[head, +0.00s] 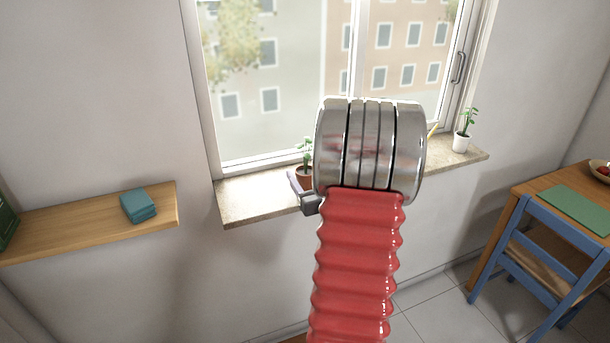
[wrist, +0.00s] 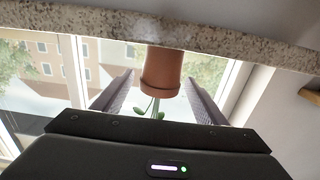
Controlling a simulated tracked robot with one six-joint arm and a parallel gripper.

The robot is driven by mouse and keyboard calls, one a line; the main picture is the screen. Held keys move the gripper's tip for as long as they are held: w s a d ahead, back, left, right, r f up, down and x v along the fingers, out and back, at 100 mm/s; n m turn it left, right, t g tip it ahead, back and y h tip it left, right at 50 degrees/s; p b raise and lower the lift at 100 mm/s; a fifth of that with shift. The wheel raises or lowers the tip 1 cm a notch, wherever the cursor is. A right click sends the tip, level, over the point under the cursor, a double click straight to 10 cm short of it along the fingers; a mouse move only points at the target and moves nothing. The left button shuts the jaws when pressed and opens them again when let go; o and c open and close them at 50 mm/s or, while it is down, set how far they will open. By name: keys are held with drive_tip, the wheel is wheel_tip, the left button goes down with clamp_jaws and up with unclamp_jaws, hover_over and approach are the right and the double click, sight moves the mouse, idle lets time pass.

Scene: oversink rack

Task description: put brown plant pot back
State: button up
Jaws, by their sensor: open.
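The brown plant pot (head: 304,178) with a small green plant stands on the stone windowsill (head: 250,197), partly hidden behind my arm in the head view. The wrist view is upside down. There the brown pot (wrist: 162,70) shows with its base at the sill (wrist: 200,38) and its plant pointing down the picture. My gripper (wrist: 159,77) is open, with one finger on each side of the pot and a visible gap to it. In the head view only a small part of the gripper shows left of my arm.
A white pot (head: 461,142) with a plant stands at the sill's right end. A wooden shelf (head: 90,222) at left holds a teal stack (head: 138,206). A blue chair (head: 545,262) and wooden table (head: 520,190) stand at right. The sill's left part is clear.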

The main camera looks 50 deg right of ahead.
drive_tip(key=v, duration=1)
drive_tip(key=shift+s+a, duration=0.2)
drive_tip(key=shift+s, duration=0.15)
drive_tip(key=w+a+r+n+g+y, duration=0.1)
drive_tip(key=w+a+r+n+g, duration=0.15)
drive_tip(key=w+a, duration=0.45)
drive_tip(key=w+a+r+g+y, duration=0.2)
drive_tip(key=w+a+g, duration=0.1)
drive_tip(key=a, duration=0.9)
drive_tip(key=s+a+n+g+y, duration=0.2)
drive_tip(key=s+a, duration=0.4)
drive_tip(key=a, duration=0.6)
drive_tip(key=s+a+n+g+y, duration=0.1)
drive_tip(key=s+a+g+y, duration=0.1)
drive_tip(key=s+a+y, duration=0.2)
drive_tip(key=s+a, duration=0.3)
drive_tip(key=a, duration=0.5)
drive_tip(key=shift+s+a+r+n, duration=0.15)
drive_tip(key=shift+s+a+n, duration=0.05)
drive_tip(key=shift+a+n, duration=0.15)
